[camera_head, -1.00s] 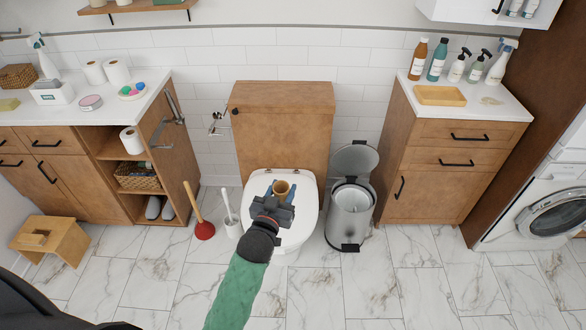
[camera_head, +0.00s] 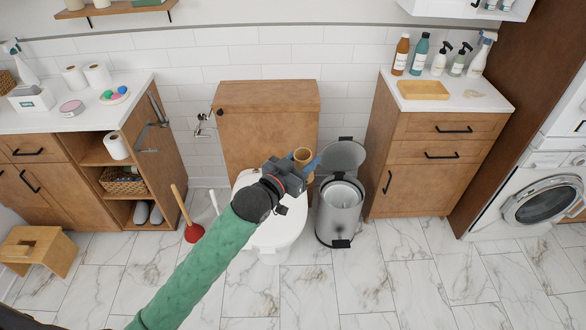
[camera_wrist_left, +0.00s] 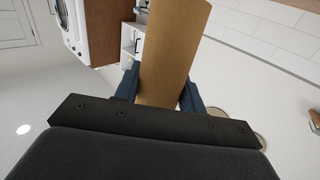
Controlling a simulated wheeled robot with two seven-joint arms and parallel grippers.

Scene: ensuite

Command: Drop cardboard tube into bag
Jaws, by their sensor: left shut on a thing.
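My left gripper (camera_head: 301,165) is shut on the cardboard tube (camera_head: 304,155), a brown hollow roll held upright above the right side of the toilet seat. In the left wrist view the tube (camera_wrist_left: 172,50) stands between the blue fingers (camera_wrist_left: 158,92). The bin (camera_head: 340,208) is a grey steel pedal bin standing right of the toilet, its round lid (camera_head: 341,158) open. A pale bag liner (camera_head: 341,193) shows in its mouth. The tube is just left of the lid, apart from the bag opening as far as I can tell. My right gripper is not in view.
The toilet (camera_head: 268,112) stands behind my left arm. A red plunger (camera_head: 194,233) is on the floor to its left. A wooden cabinet (camera_head: 440,150) with bottles is right of the bin. The marble floor (camera_head: 400,275) in front is clear.

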